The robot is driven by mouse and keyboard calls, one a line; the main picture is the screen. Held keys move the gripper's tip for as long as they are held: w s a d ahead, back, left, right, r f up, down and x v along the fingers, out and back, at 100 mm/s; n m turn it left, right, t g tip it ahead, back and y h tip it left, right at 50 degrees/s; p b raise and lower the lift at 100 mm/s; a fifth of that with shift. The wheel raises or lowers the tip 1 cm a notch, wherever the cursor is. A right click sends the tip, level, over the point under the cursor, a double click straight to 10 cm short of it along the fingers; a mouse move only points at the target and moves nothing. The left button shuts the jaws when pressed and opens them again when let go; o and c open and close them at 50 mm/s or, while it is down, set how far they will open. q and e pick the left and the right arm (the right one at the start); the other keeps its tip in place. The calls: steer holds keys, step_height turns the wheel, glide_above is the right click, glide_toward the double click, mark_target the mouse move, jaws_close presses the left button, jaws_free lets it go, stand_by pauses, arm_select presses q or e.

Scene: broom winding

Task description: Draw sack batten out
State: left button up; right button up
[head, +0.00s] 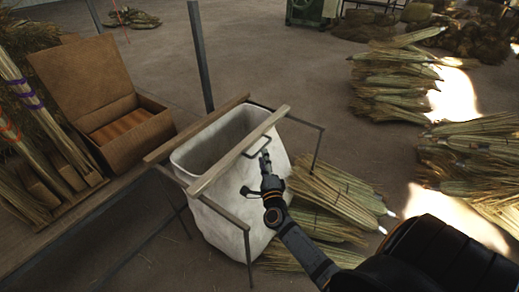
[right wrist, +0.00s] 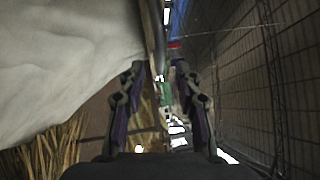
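A white sack (head: 222,232) hangs open-mouthed in a thin metal stand. One wooden batten (head: 205,124) lies along its far left rim. A second batten (head: 235,155) lies along its near right rim and has a dark wire handle (head: 257,146). My right gripper (head: 265,160) is just right of this second batten, close to the handle; I cannot tell whether they touch. In the right wrist view the fingers (right wrist: 163,100) stand apart, with a narrow strip beyond the gap that I cannot identify. The sack's pale cloth (right wrist: 70,60) fills the upper left there. My left gripper is out of view.
The metal stand's legs (head: 248,245) and side rails surround the sack. Straw bundles (head: 335,195) lie on the floor right of it, with more piles (head: 395,80) farther right. An open cardboard box (head: 135,130) stands to the left.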

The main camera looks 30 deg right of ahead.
steer(key=x, duration=0.5)
steer(key=shift+w+d, duration=0.1)
jaws_close()
